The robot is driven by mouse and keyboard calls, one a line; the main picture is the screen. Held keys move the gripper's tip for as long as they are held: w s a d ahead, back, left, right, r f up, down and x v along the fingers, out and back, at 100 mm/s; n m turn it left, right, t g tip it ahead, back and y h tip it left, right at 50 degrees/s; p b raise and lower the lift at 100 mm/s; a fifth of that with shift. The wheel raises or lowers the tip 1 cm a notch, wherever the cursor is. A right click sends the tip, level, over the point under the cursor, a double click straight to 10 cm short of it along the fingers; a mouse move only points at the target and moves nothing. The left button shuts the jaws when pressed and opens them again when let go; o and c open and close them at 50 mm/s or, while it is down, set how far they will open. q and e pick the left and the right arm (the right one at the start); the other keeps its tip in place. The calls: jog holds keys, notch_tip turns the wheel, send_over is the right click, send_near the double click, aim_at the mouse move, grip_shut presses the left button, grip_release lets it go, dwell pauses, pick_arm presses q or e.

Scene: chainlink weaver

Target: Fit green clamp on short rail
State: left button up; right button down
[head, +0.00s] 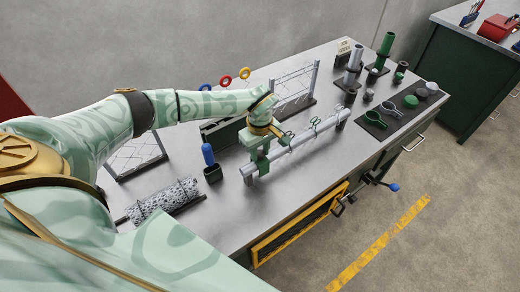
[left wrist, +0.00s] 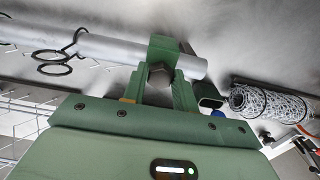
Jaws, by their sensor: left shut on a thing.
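The short rail (head: 300,140) is a pale metal bar running across the bench; it also shows in the left wrist view (left wrist: 110,47). The green clamp (head: 263,165) is at the rail's near left end. In the left wrist view the green clamp (left wrist: 163,47) crosses the rail, with a bit of bare rail end to its right and a dark hex bolt below. I cannot tell whether it fully encloses the rail. My left gripper (head: 261,147) is above the clamp and shut on it; its fingers show in the wrist view (left wrist: 158,92). My right gripper is not in view.
A wire-mesh frame (head: 293,88) is behind. Bare bench lies in front.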

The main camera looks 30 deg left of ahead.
pick_arm(q)
jog(key=o, duration=1)
jog(key=shift+c, duration=0.2)
notch_tip(320, 180, up, 16)
jog(key=shift+r+p, duration=0.2)
jog(key=shift+p, duration=0.1)
